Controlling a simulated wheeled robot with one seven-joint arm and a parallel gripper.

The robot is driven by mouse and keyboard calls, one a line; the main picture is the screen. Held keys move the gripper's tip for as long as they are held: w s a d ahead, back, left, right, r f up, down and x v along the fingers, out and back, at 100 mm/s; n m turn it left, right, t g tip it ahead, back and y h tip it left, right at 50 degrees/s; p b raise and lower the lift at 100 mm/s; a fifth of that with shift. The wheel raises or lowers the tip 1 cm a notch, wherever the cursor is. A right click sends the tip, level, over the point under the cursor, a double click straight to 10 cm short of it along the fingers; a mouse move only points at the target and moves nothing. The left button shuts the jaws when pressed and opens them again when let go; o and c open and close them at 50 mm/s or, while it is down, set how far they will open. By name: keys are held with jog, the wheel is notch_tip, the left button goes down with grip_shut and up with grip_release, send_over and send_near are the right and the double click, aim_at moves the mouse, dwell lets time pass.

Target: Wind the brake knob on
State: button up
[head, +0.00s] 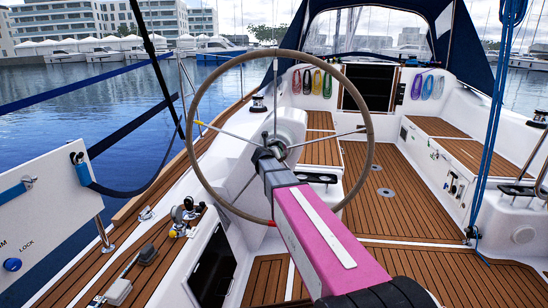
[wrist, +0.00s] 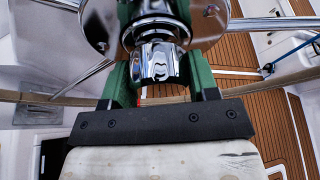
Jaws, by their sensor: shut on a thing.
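The brake knob (wrist: 157,62) is a shiny chrome, ribbed knob at the hub of the steering wheel, in the upper middle of the wrist view. The large steering wheel (head: 369,100) has a tan rim and thin metal spokes. My gripper (wrist: 158,48) has green-lined fingers, one on each side of the knob, and is shut on it. In the head view my gripper (head: 267,157) is at the wheel's hub and hides the knob. How far the knob is turned cannot be told.
The wheel's rim and spokes surround my gripper closely. A white panel (head: 45,205) with a blue button stands at the left. Blue ropes (head: 492,130) hang at the right. The teak cockpit floor (head: 400,205) beyond the wheel is clear.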

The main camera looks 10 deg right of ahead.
jog(key=o, duration=0.9)
jog(key=shift+s, duration=0.1)
jog(key=v, duration=1)
jog(key=shift+s+a+r, duration=0.1)
jog(key=shift+s+a, duration=0.05)
jog(key=shift+s, duration=0.15)
